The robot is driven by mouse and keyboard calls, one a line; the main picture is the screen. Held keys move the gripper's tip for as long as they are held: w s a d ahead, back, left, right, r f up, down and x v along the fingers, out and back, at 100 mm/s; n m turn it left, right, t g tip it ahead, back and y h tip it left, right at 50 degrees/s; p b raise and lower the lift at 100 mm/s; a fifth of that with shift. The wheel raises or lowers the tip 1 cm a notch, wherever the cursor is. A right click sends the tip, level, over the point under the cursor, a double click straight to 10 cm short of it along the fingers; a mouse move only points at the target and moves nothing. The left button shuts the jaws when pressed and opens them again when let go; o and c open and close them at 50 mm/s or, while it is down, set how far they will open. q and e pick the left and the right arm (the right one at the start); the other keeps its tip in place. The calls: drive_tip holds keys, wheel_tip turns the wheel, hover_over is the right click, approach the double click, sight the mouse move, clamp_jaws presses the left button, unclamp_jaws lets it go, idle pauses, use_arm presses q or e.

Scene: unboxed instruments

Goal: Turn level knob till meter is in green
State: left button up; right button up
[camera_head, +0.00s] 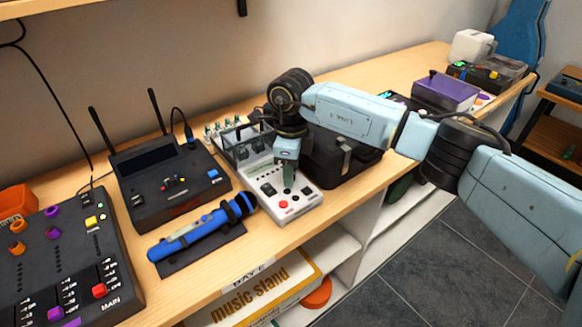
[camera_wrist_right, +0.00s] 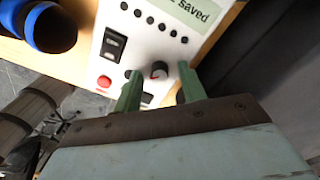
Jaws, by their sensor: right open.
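A white instrument box (camera_head: 297,211) stands on the wooden bench, with a red button (camera_head: 283,204) and a black switch (camera_head: 268,189). In the right wrist view, its small dark knob (camera_wrist_right: 159,70) has a red mark, and a grey screen (camera_wrist_right: 200,13) shows the word "saved". My right gripper (camera_head: 289,177) is over the box. In the wrist view its two green fingers (camera_wrist_right: 160,82) are open, one on each side of the knob; I cannot tell whether they touch it. My gripper hides the knob in the head view. No green meter zone can be made out. My left gripper is not in view.
A blue microphone (camera_head: 195,232) lies on a dark stand left of the box. A black receiver with antennas (camera_head: 160,195) and a mixer (camera_head: 60,255) stand further left. A black case (camera_head: 340,160) sits close on the right, behind my arm. The bench's front edge is near the box.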

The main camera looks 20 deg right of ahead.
drive_tip(key=shift+c, duration=0.4)
clamp_jaws()
drive_tip(key=shift+m, duration=0.4)
drive_tip(key=m, duration=0.3)
drive_tip(key=shift+r+p, duration=0.1)
drive_tip(key=shift+p, duration=0.2)
drive_tip(key=shift+m+p, duration=0.4)
drive_tip(key=shift+m, duration=2.1)
drive_tip(key=shift+o, duration=0.4)
unclamp_jaws()
